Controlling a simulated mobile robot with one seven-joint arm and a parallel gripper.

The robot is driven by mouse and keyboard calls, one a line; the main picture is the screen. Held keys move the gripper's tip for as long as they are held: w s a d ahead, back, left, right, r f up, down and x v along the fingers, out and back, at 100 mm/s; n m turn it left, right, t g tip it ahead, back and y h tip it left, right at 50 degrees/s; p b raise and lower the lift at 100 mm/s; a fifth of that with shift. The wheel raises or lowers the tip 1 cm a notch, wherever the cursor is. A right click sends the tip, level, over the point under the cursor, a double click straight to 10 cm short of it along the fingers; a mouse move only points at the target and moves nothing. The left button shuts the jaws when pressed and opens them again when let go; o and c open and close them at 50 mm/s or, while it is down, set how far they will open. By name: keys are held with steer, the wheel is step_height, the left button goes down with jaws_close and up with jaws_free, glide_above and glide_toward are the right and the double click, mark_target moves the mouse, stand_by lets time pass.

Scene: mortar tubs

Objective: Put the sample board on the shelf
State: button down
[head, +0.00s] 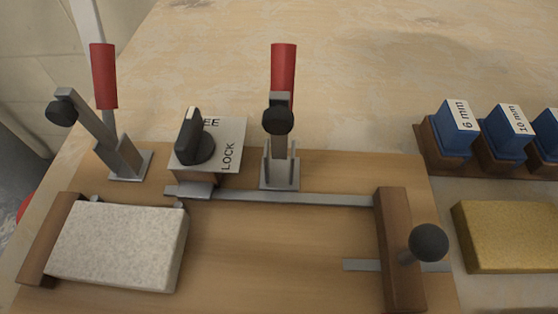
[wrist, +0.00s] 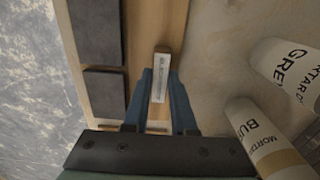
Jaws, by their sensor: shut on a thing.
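In the wrist view, what looks like the sample board (wrist: 146,28) is a pale wooden board with dark rectangular slabs along its left part. My gripper (wrist: 160,76) has its two blue fingers shut on a narrow wooden piece with a white label, which appears to be the board's grip. The label's print is too small to read. The board's lower part is hidden behind the fingers and gripper body. Neither the gripper nor this board shows in the head view. I cannot make out a shelf in either view.
Two white tubs, marked GREY (wrist: 290,70) and BUFF (wrist: 265,140), stand right of the gripper. The head view shows a wooden jig (head: 280,250) with red-handled clamps, a FREE/LOCK knob (head: 194,140), a speckled slab (head: 120,245), blue blocks (head: 457,120) and a yellow sponge (head: 508,235).

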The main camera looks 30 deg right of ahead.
steer(key=shift+f, duration=0.15)
steer(key=c, duration=0.7)
jaws_free()
step_height(320, 180, up, 8)
steer(key=p, duration=0.4)
steer(key=shift+f, duration=0.1)
